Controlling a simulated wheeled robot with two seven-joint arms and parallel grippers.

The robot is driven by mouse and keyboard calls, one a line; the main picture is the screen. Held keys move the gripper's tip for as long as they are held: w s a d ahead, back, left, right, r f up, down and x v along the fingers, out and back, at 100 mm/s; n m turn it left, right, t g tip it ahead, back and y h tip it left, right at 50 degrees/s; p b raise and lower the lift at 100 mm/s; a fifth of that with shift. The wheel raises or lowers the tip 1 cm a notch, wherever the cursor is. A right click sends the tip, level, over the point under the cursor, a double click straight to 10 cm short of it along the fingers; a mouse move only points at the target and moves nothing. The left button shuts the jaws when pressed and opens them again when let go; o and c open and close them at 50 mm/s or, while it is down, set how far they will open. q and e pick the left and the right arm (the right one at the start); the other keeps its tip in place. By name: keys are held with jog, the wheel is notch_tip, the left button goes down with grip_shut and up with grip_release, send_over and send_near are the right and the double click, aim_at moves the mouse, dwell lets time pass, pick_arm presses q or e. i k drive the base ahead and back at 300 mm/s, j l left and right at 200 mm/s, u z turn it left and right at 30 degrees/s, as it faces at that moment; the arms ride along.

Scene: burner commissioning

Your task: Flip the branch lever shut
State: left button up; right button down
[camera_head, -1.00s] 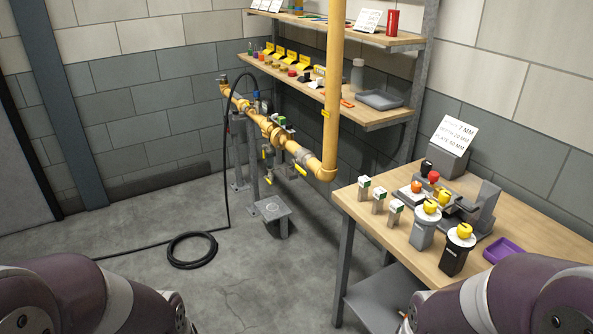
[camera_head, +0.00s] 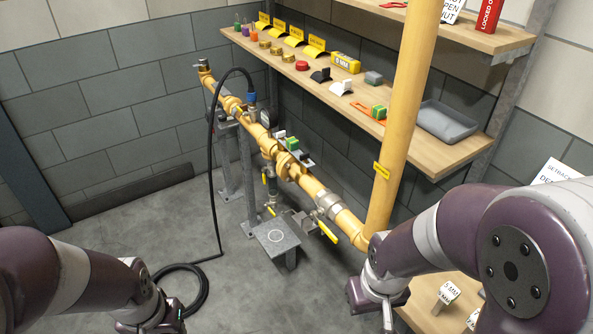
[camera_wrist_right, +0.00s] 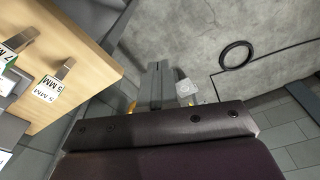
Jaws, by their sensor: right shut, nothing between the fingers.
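The yellow gas pipe (camera_head: 300,178) runs diagonally across the head view. Under it, a thin vertical branch (camera_head: 272,186) carries small yellow levers, one low on it (camera_head: 271,211) and one higher at its left side (camera_head: 264,180). A larger yellow lever (camera_head: 327,232) hangs below the silver valve (camera_head: 328,206) near the pipe's right end. My right gripper (camera_head: 388,316) points down to the right of that valve, apart from all the levers. In the right wrist view its fingers (camera_wrist_right: 160,86) are together and empty. My left gripper (camera_head: 150,326) is cut off by the bottom edge.
A vertical yellow riser (camera_head: 402,130) stands close to my right arm. A wooden shelf (camera_head: 440,160) is behind the pipe, and a workbench (camera_wrist_right: 80,72) is beside my right gripper. A grey floor stand (camera_head: 277,236) and a black hose (camera_head: 212,160) are near the branch.

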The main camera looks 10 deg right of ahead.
aim_at(313, 214)
jog(key=i+j, duration=0.1)
jog(key=i, duration=0.8)
jog(key=j+u, duration=0.05)
